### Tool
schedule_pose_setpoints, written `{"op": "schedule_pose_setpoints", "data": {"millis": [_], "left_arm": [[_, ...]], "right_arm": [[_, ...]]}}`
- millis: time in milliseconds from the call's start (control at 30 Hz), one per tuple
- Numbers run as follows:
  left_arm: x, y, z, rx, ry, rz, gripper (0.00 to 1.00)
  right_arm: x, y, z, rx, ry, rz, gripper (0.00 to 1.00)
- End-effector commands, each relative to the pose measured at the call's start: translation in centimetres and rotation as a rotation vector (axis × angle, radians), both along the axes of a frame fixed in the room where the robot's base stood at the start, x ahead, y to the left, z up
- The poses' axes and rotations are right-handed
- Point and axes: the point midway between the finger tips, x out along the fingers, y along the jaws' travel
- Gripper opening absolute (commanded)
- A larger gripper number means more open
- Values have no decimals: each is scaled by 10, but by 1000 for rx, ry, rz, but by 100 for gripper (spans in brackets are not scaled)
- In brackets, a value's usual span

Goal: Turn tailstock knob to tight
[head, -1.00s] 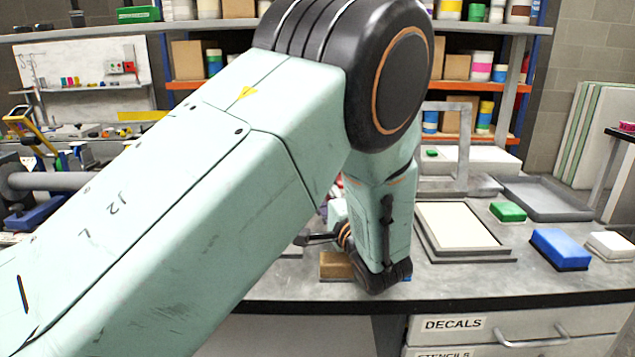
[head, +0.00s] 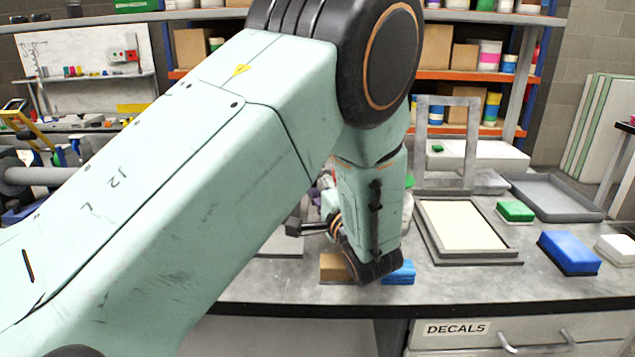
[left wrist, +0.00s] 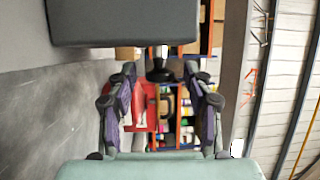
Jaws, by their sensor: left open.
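My left gripper (left wrist: 160,72) is open in the left wrist view, with its two dark purple-grey fingers apart. A black knob-like part (left wrist: 164,68) on a short stem shows between the fingertips, below a large grey block (left wrist: 120,22). I cannot tell whether it is the tailstock knob, or whether the fingers touch it. In the head view my left arm crosses the middle and its folded forearm hides most of the gripper. No tailstock can be made out there. My right gripper is not in view.
A brown block (head: 335,267) and a blue block (head: 401,272) lie by my forearm on the grey bench. A framed panel (head: 466,224), a blue box (head: 569,252) and a grey tray (head: 556,197) stand to the right. A grey cylinder (head: 42,176) lies at the left.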

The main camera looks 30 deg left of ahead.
Motion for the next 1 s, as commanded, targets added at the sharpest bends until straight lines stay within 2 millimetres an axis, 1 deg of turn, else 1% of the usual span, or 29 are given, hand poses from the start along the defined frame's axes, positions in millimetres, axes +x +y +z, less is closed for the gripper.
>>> {"op": "schedule_pose_setpoints", "data": {"millis": [33, 67, 633, 867, 1000], "left_arm": [[0, 0, 0, 0, 0, 0, 51], [0, 0, 0, 0, 0, 0, 49], [3, 1, 1, 0, -2, 1, 0], [3, 1, 2, -7, 7, 0, 0], [3, 1, 5, -30, 43, -1, 0]], "right_arm": [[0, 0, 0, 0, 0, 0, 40], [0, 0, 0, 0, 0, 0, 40], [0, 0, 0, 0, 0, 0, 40], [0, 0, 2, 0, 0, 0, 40], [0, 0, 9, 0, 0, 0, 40]]}}
